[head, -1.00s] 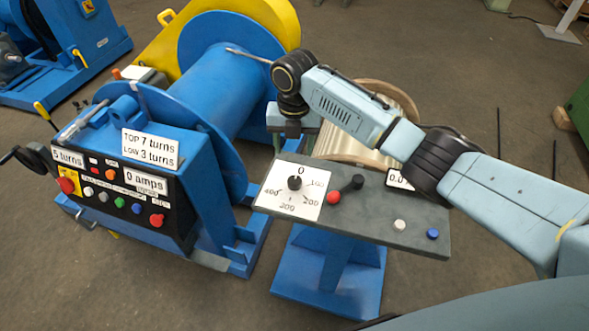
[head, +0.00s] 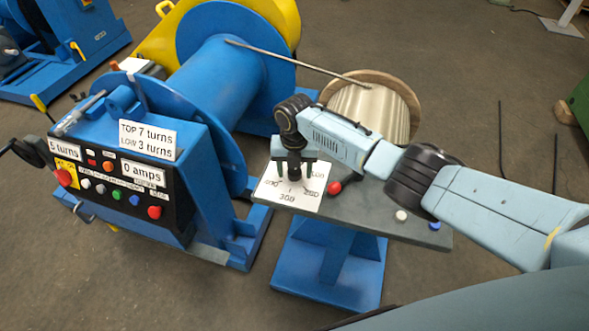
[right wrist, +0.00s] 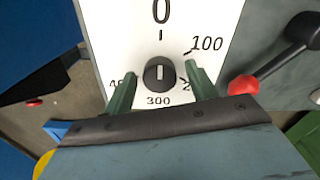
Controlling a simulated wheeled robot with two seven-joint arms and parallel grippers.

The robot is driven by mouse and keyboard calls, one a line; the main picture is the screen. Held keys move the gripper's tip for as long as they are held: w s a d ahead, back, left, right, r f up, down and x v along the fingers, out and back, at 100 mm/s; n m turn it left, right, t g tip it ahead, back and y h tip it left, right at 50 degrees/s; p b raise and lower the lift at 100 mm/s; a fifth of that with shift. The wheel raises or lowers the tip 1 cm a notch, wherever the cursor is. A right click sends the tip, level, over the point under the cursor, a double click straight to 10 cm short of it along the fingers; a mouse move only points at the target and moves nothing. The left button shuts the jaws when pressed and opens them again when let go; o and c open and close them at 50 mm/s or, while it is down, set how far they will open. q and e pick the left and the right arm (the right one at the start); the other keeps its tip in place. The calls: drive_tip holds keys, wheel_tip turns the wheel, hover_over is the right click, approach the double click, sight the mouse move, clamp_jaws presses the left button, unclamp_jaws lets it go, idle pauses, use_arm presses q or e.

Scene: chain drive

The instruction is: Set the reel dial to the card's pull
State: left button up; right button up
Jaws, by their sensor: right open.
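The reel dial is a black knob (right wrist: 159,73) on a white scale plate (head: 287,197). In the right wrist view its white pointer line points up towards 0. The plate also bears 100 and 300, with other numbers partly hidden by the fingers. My right gripper (right wrist: 161,86) is open, with its green fingers on either side of the knob. Whether they touch it I cannot tell. In the head view the right gripper (head: 296,167) points down over the plate. A white card (head: 148,140) reads "TOP 7 turns, LOW 3 turns"; I see no pull value on it. My left gripper is out of view.
A red-knobbed lever (right wrist: 244,86) stands right of the dial. White (head: 401,216) and blue (head: 434,225) buttons sit further right on the grey panel (head: 370,220). The blue winch drum (head: 215,85) and a cable reel (head: 370,112) are behind. My arm hides part of the panel.

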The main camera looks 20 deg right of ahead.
drive_tip(key=c, duration=1)
